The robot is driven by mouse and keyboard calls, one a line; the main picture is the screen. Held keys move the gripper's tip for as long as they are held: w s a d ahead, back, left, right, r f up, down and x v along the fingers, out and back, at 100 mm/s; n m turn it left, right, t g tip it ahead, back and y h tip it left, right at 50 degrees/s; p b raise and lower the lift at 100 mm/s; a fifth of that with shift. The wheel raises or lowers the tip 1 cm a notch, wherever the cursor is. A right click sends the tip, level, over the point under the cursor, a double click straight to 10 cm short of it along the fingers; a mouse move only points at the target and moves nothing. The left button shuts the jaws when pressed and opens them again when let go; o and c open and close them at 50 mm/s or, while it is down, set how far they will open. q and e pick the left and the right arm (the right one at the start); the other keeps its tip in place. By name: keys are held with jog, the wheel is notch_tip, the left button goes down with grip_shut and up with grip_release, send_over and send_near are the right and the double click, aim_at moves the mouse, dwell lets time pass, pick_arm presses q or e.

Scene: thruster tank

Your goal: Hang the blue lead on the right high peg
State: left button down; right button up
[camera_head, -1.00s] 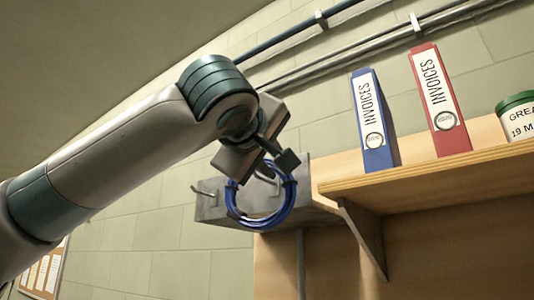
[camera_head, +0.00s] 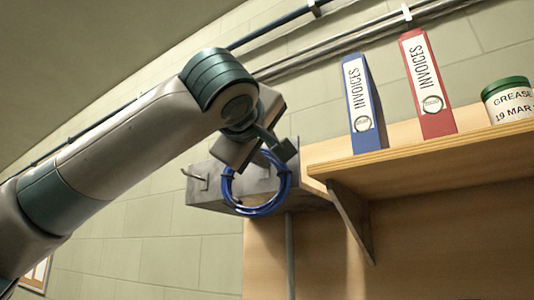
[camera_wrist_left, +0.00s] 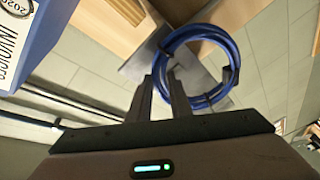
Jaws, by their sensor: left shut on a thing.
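The blue lead (camera_head: 265,211) is a coiled ring. It hangs from my left gripper (camera_head: 268,148), in front of the grey metal peg bracket (camera_head: 205,197). The lead also shows in the left wrist view (camera_wrist_left: 236,58), beside the fingertips of my left gripper (camera_wrist_left: 165,78), which is shut on it. One peg (camera_head: 190,175) sticks out at the bracket's left end. The bracket's right part is largely hidden behind the gripper and lead, so I cannot tell whether the lead is around a peg there. My right gripper is not in view.
A wooden shelf (camera_head: 420,163) is close to the right of the bracket, on a metal brace (camera_head: 350,220). It holds a blue binder (camera_head: 364,110), a red binder (camera_head: 430,90) and a grease tin (camera_head: 510,100). Pipes run along the wall above.

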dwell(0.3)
pick_arm(q)
jog(key=c, duration=1.5)
grip_release()
jog(key=shift+c, duration=0.2)
jog(key=shift+s, duration=0.15)
jog(key=shift+s+a+f+b, duration=0.15)
jog(key=shift+s+b, duration=0.35)
jog(key=shift+b, duration=0.05)
jog(key=r+b+v, duration=0.1)
jog(key=b+v, duration=0.8)
jog(key=v, duration=0.7)
jog(key=shift+f, duration=0.3)
